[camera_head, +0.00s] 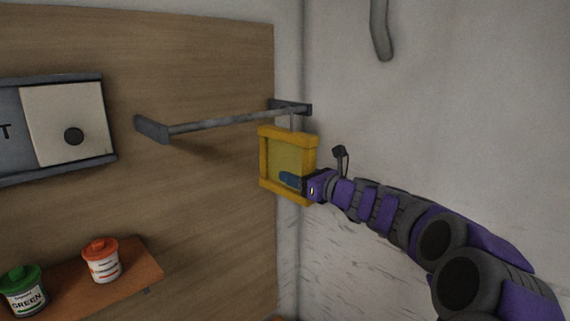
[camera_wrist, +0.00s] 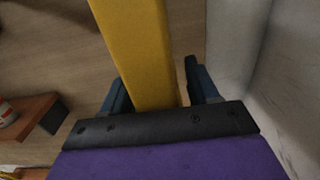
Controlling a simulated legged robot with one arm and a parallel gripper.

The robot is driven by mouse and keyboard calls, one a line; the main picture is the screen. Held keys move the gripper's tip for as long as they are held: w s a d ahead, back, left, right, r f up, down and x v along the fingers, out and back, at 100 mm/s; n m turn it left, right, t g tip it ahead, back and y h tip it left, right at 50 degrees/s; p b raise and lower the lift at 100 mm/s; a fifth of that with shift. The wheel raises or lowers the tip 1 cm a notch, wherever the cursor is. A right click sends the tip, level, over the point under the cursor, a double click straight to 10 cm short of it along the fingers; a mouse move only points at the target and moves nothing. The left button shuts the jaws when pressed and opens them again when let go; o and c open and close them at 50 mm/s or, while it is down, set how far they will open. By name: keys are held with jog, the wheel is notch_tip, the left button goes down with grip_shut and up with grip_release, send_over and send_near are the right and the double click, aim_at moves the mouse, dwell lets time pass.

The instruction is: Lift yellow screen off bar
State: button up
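The yellow screen (camera_head: 290,134) is a square yellow frame that hangs near the right end of a grey metal bar (camera_head: 225,122). A thin hook seems to join its top edge to the bar. My gripper (camera_head: 292,180) is at the lower right of the frame. In the wrist view, a yellow frame side (camera_wrist: 140,45) runs between the two blue fingers of my gripper (camera_wrist: 155,90). The left finger is close to it, and a gap shows between it and the right finger. The fingertips' far ends are partly hidden behind the frame.
The bar is fixed to a wooden wall panel (camera_head: 200,60), close to the white wall corner. A shelf (camera_head: 135,273) at lower left holds a green-lidded jar (camera_head: 24,291) and an orange-lidded jar (camera_head: 102,262). A grey-white sliding panel (camera_head: 68,125) is at left.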

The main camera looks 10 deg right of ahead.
aim_at(299, 162)
jog(key=shift+d, duration=0.15)
grip_shut()
jog(key=shift+r, duration=0.15)
jog(key=shift+r, duration=0.6)
notch_tip(299, 162, up, 2)
jog(key=shift+p, duration=0.3)
jog(key=b+v, duration=0.1)
jog(key=v, duration=1.7)
jog(key=shift+r, duration=0.15)
jog(key=shift+r+p, duration=1.95)
jog(key=shift+p, duration=0.45)
